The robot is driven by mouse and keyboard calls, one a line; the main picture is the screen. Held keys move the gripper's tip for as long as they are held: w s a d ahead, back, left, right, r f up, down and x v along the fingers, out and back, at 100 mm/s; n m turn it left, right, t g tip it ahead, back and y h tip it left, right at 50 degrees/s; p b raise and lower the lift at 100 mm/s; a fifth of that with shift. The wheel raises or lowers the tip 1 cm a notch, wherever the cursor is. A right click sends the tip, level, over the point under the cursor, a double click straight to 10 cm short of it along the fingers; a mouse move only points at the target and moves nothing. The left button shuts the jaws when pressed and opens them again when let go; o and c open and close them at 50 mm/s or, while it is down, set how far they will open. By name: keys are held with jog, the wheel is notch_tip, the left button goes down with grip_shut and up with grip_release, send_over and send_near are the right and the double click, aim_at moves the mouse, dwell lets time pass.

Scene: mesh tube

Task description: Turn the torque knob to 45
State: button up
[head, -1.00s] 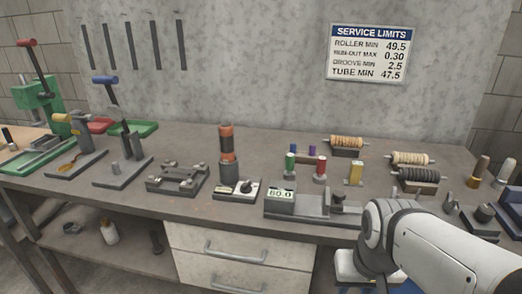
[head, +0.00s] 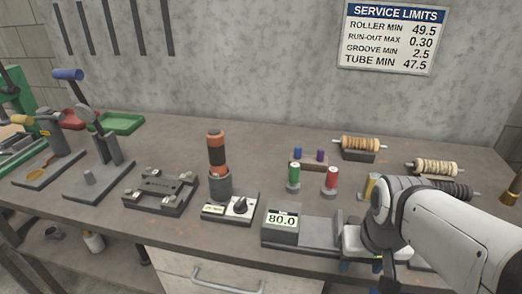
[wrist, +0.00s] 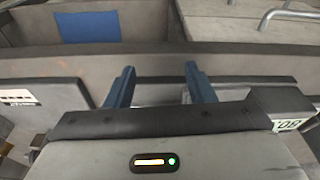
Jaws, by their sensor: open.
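The torque knob (head: 240,205) is a dark dial with a light pointer on a small grey base box (head: 222,214) near the front of the bench. An orange and black driver (head: 217,155) stands upright in a dark holder beside it. The scale marks are too small to read. My gripper has blue fingers; in the wrist view it (wrist: 157,90) is open with nothing between the fingertips. In the head view my arm is at the right, and the gripper is mostly hidden below it, to the right of the knob and apart from it.
A gauge block (head: 281,224) reading 80.0 stands between the knob and my arm. A grey fixture (head: 160,190) lies left of the knob. Drawers (head: 205,278) are below the bench edge.

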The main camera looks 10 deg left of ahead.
jog(key=shift+o, duration=0.6)
notch_tip(320, 180, up, 12)
jog(key=w+p, duration=0.1)
jog(key=p, duration=0.9)
jog(key=shift+a+n+p, duration=0.3)
jog(key=shift+a, duration=0.15)
jog(key=w+a+r+n+p, duration=0.2)
jog(key=w+a+r+p, duration=0.1)
jog(key=n+g, duration=0.2)
jog(key=n, duration=0.9)
send_over(240, 201)
notch_tip(240, 201, down, 6)
jog(key=shift+f, duration=0.2)
jog(key=shift+a+f, duration=0.1)
jog(key=shift+f, duration=0.2)
notch_tip(240, 201, down, 7)
jog(key=shift+c, duration=0.2)
